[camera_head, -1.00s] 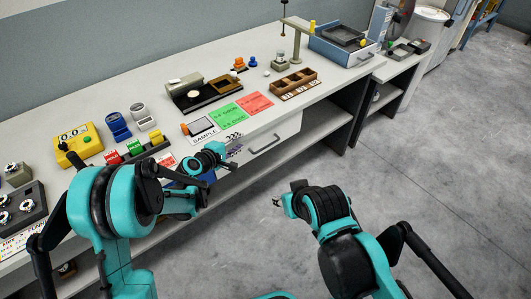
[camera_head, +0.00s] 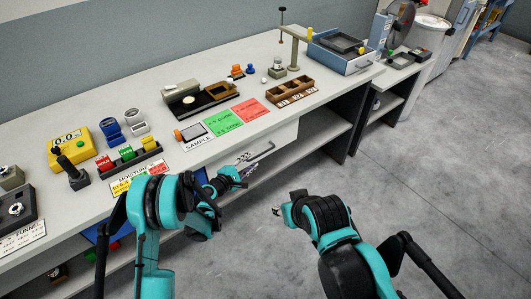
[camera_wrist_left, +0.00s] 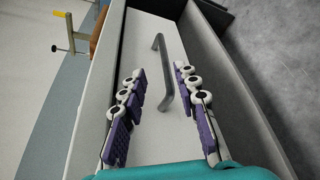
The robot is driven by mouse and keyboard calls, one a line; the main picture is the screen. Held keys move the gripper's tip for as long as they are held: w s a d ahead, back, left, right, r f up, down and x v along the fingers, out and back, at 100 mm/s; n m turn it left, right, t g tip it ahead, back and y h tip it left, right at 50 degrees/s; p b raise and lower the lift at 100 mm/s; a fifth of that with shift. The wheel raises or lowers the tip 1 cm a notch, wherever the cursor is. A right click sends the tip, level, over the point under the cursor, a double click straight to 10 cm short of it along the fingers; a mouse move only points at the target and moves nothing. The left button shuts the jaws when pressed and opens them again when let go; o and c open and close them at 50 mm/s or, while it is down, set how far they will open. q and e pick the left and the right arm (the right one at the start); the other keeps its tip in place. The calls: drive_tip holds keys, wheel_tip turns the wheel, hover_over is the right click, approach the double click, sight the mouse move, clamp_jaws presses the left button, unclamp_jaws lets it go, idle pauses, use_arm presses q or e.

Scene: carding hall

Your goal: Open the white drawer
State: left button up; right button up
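The white drawer (camera_head: 284,138) is set in the front of the bench, under the green and red cards, and looks shut. Its grey bar handle (camera_head: 262,153) is on its front. My left gripper (camera_head: 246,166) is at the handle's left end in the head view. In the left wrist view its purple-padded fingers (camera_wrist_left: 160,85) are spread apart. The handle (camera_wrist_left: 161,70) shows between them, with no clear contact, and the drawer front (camera_wrist_left: 200,50) lies behind. My right gripper (camera_head: 277,211) is over the floor, away from the drawer; its fingers are too small to read.
The bench top (camera_head: 75,130) carries a yellow meter (camera_head: 72,146), a wooden compartment tray (camera_head: 294,90) and a blue box (camera_head: 340,54). An open shelf (camera_head: 318,138) is right of the drawer. The floor (camera_head: 430,180) at right is clear.

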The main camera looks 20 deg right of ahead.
sight(263, 153)
use_arm(q)
drive_tip(key=x, duration=0.2)
drive_tip(key=b+x, duration=0.1)
drive_tip(key=x, duration=0.2)
drive_tip(key=b+x, duration=0.1)
drive_tip(key=x, duration=0.1)
drive_tip(key=shift+s+d+f, duration=0.1)
drive_tip(key=shift+d+f, duration=0.2)
drive_tip(key=shift+f, duration=0.15)
drive_tip(key=shift+w+d, duration=0.4)
clamp_jaws()
